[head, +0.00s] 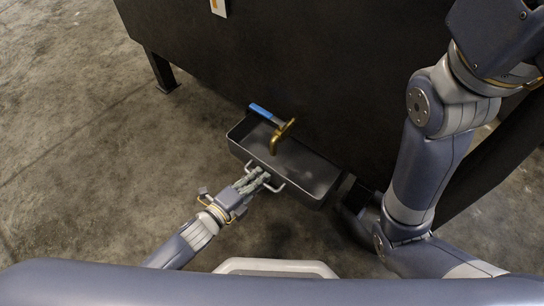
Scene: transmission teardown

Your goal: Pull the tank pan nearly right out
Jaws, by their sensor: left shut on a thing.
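The tank pan (305,172) is a dark grey open rectangular tray low near the floor, sticking out from under the large dark tank (300,65). A light bar handle is on its near wall. My left gripper (262,177) is shut on this handle, and its fingers hide the middle of it. The inside of the pan that shows looks empty. My right arm runs up the right side of the view, but its gripper is out of the picture.
A brass valve (283,132) with a blue lever (264,113) hangs over the pan. A black tank leg (160,72) stands at the upper left. The concrete floor (75,170) on the left is clear.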

